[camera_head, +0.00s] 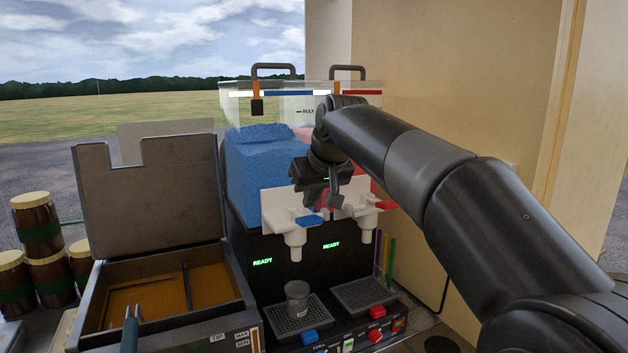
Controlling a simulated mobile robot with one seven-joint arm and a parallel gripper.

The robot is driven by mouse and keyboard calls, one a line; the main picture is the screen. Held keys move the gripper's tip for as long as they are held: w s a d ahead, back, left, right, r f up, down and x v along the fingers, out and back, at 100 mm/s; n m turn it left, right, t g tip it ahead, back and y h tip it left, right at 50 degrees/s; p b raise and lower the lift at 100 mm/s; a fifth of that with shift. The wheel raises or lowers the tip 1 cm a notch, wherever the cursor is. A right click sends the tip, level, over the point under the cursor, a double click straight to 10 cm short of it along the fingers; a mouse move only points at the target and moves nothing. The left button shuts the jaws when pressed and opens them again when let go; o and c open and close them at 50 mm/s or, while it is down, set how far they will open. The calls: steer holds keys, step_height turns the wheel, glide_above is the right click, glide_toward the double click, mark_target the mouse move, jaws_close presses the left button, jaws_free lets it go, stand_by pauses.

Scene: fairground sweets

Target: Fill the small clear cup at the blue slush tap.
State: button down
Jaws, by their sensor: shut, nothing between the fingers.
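The small clear cup (297,300) stands upright on the left drip tray (284,327), below the nozzle of the blue slush tap (296,240). The tap has a white body and a blue lever (311,220). Its tank holds blue slush (262,165). The cup looks empty, but it is small in view and I cannot be sure. My gripper (334,203) is shut and empty, pointing down above and to the right of the blue lever, in front of the machine. I cannot tell whether it touches anything. My arm hides most of the right tank.
A second tap with a red lever (386,205) is at the right, above another drip tray (362,294). Buttons (375,336) line the machine's front. An open-lidded fryer (165,290) stands left, with several brown jars (40,235) beyond. A wall (470,90) bounds the right.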

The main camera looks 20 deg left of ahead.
mark_target(313, 224)
steer(key=shift+s+d+f, duration=0.1)
steer(key=shift+f, duration=0.9)
steer(key=shift+d+f, duration=0.1)
steer(key=shift+d, duration=0.05)
steer(key=shift+s+d+f+t+y, duration=0.2)
steer(key=shift+f+t+y, duration=0.3)
steer(key=shift+f, duration=0.15)
steer(key=shift+s+d+f+t+y, duration=0.15)
steer(key=shift+s+f+t+y, duration=0.05)
steer(key=shift+f+t+y, duration=0.4)
steer(key=shift+f, duration=0.95)
stand_by(2.8)
steer(key=shift+r, duration=0.8)
